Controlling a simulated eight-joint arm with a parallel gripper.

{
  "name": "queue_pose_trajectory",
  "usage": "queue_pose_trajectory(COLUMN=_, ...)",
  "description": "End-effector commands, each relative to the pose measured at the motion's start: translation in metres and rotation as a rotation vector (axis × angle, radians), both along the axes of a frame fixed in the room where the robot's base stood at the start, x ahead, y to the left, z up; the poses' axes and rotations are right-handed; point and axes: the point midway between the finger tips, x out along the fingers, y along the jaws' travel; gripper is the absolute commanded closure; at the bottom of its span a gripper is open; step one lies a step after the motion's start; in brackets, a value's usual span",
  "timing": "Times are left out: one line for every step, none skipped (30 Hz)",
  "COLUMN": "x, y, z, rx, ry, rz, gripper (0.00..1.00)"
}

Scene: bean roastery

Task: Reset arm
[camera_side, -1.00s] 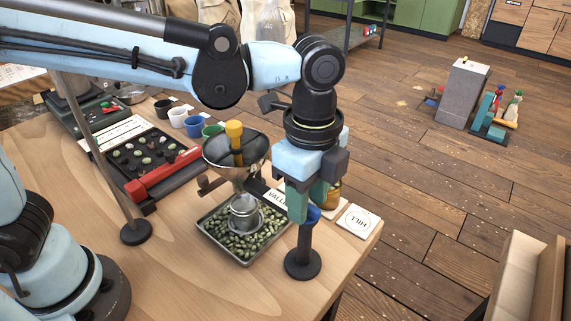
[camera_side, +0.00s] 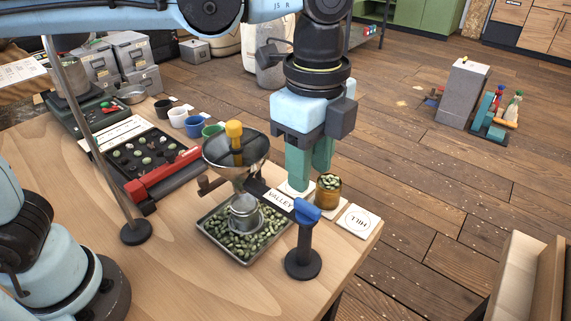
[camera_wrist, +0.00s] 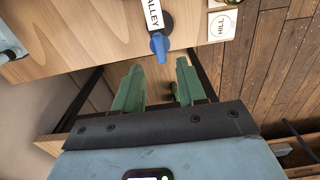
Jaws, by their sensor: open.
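My gripper (camera_side: 308,180) hangs fingers-down above the front right part of the table in the side view. Its green fingers are apart with nothing between them. In the wrist view, my gripper (camera_wrist: 160,88) also shows as two separate, empty fingers. The post with a blue handle (camera_side: 306,211) stands in front of it and carries the VALLEY sign (camera_side: 279,199). In the wrist view the blue handle (camera_wrist: 158,44) lies beyond the fingertips.
A jar of green beans (camera_side: 328,196) stands near the HILL card (camera_side: 358,220). A funnel (camera_side: 222,160) stands over the bean tray (camera_side: 266,247). Several cups (camera_side: 193,127) and a dark sample board (camera_side: 145,140) are at left. Open floor lies right of the table.

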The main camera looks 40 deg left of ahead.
Motion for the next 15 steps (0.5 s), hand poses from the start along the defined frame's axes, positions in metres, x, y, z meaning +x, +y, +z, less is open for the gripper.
queue_pose_trajectory(x=0.0, y=0.0, z=0.008, rx=0.0, ry=0.0, rz=0.0, gripper=0.6)
queue_pose_trajectory(x=0.0, y=0.0, z=0.012, rx=0.0, ry=0.0, rz=0.0, gripper=0.6)
queue_pose_trajectory(x=0.0, y=0.0, z=0.018, rx=0.0, ry=0.0, rz=-0.001, gripper=0.6)
queue_pose_trajectory(x=0.0, y=0.0, z=0.022, rx=0.0, ry=0.0, rz=-0.001, gripper=0.6)
queue_pose_trajectory(x=0.0, y=0.0, z=0.025, rx=0.0, ry=0.0, rz=-0.001, gripper=0.6)
queue_pose_trajectory(x=0.0, y=0.0, z=0.031, rx=0.0, ry=0.0, rz=-0.001, gripper=0.6)
queue_pose_trajectory(x=0.0, y=0.0, z=0.034, rx=0.0, ry=0.0, rz=-0.001, gripper=0.6)
queue_pose_trajectory(x=0.0, y=0.0, z=0.038, rx=0.0, ry=0.0, rz=-0.001, gripper=0.6)
queue_pose_trajectory(x=0.0, y=0.0, z=0.042, rx=0.0, ry=0.0, rz=-0.001, gripper=0.6)
queue_pose_trajectory(x=0.0, y=0.0, z=0.046, rx=0.0, ry=0.0, rz=-0.001, gripper=0.6)
queue_pose_trajectory(x=0.0, y=0.0, z=0.049, rx=0.0, ry=0.0, rz=-0.001, gripper=0.6)
queue_pose_trajectory(x=0.0, y=0.0, z=0.053, rx=0.0, ry=0.0, rz=-0.001, gripper=0.6)
queue_pose_trajectory(x=0.0, y=0.0, z=0.057, rx=0.0, ry=0.0, rz=-0.001, gripper=0.6)
queue_pose_trajectory(x=0.0, y=0.0, z=0.053, rx=0.0, ry=0.0, rz=-0.001, gripper=0.6)
queue_pose_trajectory(x=0.0, y=0.0, z=0.047, rx=0.0, ry=0.0, rz=-0.001, gripper=0.6)
